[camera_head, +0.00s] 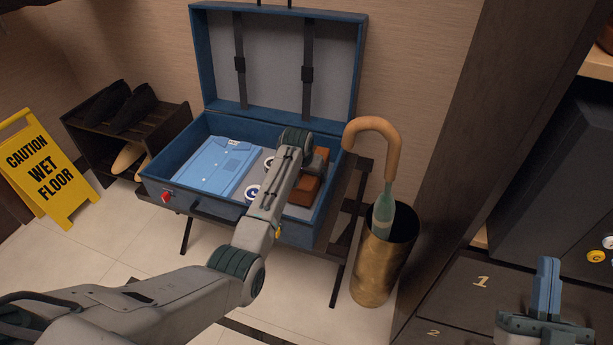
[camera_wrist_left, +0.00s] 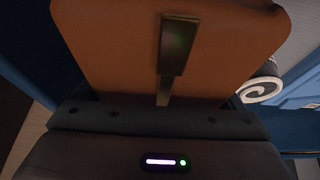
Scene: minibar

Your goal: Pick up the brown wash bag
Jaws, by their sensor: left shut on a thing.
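The brown wash bag (camera_head: 305,192) is in the right part of the open blue suitcase (camera_head: 330,212), partly hidden behind my left arm. My left gripper (camera_head: 318,165) is over the bag, its fingers mostly hidden in the head view. In the left wrist view the brown bag (camera_wrist_left: 105,45) fills the middle, with a dark finger (camera_wrist_left: 176,55) against it. My left gripper is shut on the bag. I cannot tell whether the bag is clear of the suitcase floor. My right gripper (camera_head: 547,285) is at the lower right, empty, with its fingers together.
A folded blue shirt (camera_head: 213,165) and white-and-dark rolled items (camera_head: 252,192) lie in the suitcase, which stands on a dark rack. A brass umbrella stand (camera_head: 378,262) is to its right. A yellow wet-floor sign (camera_head: 48,170) and shoe rack (camera_head: 85,150) are at left.

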